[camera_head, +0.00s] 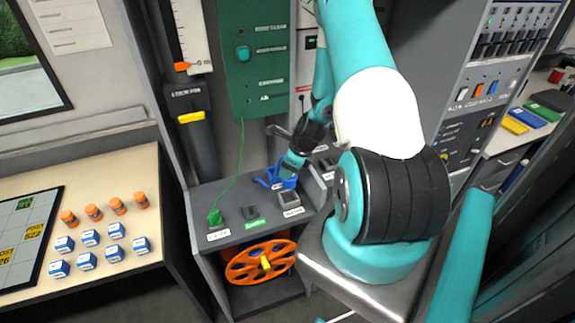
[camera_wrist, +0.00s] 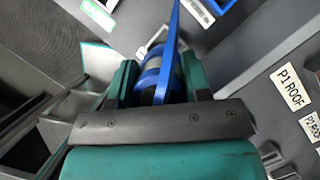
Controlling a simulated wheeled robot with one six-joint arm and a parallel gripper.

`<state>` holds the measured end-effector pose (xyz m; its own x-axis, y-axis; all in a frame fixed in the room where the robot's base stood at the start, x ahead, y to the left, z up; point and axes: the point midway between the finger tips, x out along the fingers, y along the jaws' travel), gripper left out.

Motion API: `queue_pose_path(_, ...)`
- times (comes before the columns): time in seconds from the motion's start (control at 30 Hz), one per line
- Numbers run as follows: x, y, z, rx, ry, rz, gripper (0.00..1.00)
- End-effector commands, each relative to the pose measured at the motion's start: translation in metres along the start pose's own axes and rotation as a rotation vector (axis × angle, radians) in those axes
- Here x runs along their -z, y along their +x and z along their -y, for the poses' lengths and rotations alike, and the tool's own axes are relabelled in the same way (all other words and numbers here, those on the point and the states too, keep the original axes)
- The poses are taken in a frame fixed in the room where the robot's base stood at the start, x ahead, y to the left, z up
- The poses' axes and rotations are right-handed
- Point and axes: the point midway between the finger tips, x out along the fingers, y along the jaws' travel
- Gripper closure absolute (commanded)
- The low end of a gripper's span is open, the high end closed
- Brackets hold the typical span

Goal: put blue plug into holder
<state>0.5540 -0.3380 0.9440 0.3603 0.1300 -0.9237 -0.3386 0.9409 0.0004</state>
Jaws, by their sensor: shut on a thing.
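The blue plug (camera_wrist: 152,72) sits between the two teal fingers of my gripper (camera_wrist: 160,88) in the wrist view. My gripper is shut on it, and a blue cable or strap runs up from it. In the head view my gripper (camera_head: 291,166) is low over the back right of the grey console, with blue parts (camera_head: 272,182) around its tip. A dark holder (camera_head: 290,200) with a pale label is on the console just in front of the gripper. The plug's lower end is hidden, so I cannot tell whether it touches anything.
A green plug (camera_head: 215,217) with a green cable stands at the console's left. A small socket with a green label (camera_head: 251,212) is beside it. An orange reel (camera_head: 262,262) is below. A desk (camera_head: 130,180) with orange bottles and several blue-white boxes is at left.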

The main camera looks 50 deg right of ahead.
Motion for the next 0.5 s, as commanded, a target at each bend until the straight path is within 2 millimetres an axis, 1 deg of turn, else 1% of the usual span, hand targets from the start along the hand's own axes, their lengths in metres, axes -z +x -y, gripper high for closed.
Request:
queue_pose_path(0.27,0.003,0.007,0.000,0.002,0.007,-0.001,0.84)
queue_pose_path(0.5,0.008,0.018,0.000,0.002,0.005,-0.001,0.84)
